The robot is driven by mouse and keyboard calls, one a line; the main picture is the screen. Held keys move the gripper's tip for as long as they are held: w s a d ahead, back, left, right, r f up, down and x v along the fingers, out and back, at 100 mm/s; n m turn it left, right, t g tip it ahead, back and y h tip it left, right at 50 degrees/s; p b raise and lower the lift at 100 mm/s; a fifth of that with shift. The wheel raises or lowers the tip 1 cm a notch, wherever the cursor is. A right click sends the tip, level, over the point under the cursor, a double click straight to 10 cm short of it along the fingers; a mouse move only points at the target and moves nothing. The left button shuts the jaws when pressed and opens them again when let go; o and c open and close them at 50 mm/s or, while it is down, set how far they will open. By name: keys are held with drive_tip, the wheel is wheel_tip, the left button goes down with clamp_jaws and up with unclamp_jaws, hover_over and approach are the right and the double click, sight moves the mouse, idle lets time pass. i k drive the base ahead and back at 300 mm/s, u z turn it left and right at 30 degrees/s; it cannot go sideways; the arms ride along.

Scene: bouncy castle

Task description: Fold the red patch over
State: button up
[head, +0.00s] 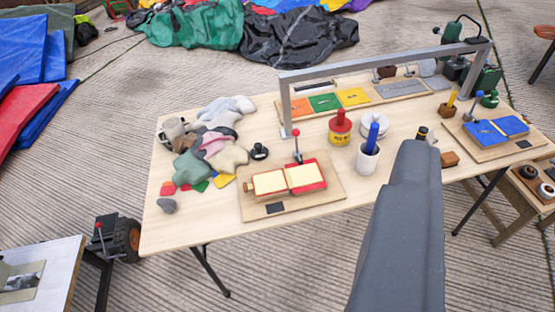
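The red patch (308,189) lies on a small wooden board (283,209) at the front middle of the table. It lies open and flat, its red edge showing around a cream square on the right. A red-knobbed post (297,140) stands at the board's back edge. A grey part of my arm (405,220) rises from the bottom right, apart from the patch. I cannot make out gripper fingertips or anything held.
Cloth scraps (212,150) and a grey mug lie left of the board. A red-topped yellow tin (341,128) and a white cup (367,158) stand to its right. A grey metal arch (380,62) spans behind. A board with blue patches (470,143) lies far right.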

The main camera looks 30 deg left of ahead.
sight(262, 184)
drive_tip(key=u, duration=0.15)
drive_tip(key=i, duration=1.05)
drive_tip(key=u, duration=0.55)
